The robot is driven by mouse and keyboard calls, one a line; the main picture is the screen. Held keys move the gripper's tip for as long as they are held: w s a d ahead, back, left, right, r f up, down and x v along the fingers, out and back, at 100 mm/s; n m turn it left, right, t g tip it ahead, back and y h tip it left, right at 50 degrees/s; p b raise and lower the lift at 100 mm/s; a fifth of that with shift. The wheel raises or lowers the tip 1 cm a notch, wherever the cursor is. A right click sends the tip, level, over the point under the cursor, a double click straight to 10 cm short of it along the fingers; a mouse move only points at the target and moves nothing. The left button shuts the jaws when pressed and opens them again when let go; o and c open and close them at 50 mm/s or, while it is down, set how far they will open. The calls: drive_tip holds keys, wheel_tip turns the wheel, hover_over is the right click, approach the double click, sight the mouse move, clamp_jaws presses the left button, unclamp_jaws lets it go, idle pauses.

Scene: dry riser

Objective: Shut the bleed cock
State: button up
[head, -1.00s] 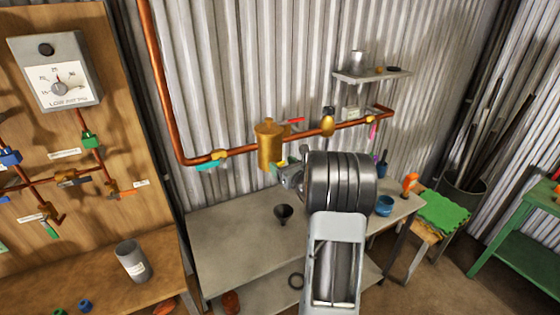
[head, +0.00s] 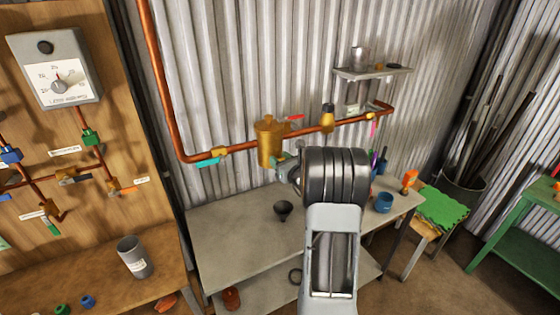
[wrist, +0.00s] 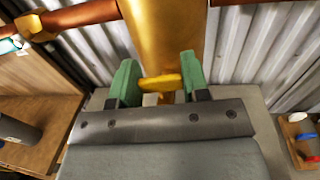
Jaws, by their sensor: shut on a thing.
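A brass pot (head: 270,143) sits in the copper pipe run on the corrugated wall; its lower body fills the top of the wrist view (wrist: 165,35). Under it, the wrist view shows a small yellow cock handle (wrist: 160,83), which I take for the bleed cock, lying crosswise. My gripper (wrist: 157,84) has its green jaws on either side of this handle, shut on it. In the head view my gripper (head: 283,163) is right against the pot's lower part, and the handle is hidden there.
A teal lever (head: 208,162) on the pipe left of the pot and a red lever (head: 295,117) right of it are close by. A black funnel (head: 284,210) stands on the grey bench (head: 225,235) below. A small shelf (head: 372,74) is above right.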

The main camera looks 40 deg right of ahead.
drive_tip(key=shift+c, duration=0.6)
drive_tip(key=shift+f+h+b, duration=0.2)
drive_tip(key=shift+h+b, duration=0.2)
drive_tip(key=shift+b, duration=0.55)
drive_tip(key=shift+r+m+h+b, duration=0.1)
drive_tip(key=shift+m+h+b, duration=0.45)
drive_tip(key=shift+b, duration=0.2)
drive_tip(key=shift+r+m+h, duration=0.15)
drive_tip(key=shift+m+h, duration=0.1)
drive_tip(key=o, duration=0.9)
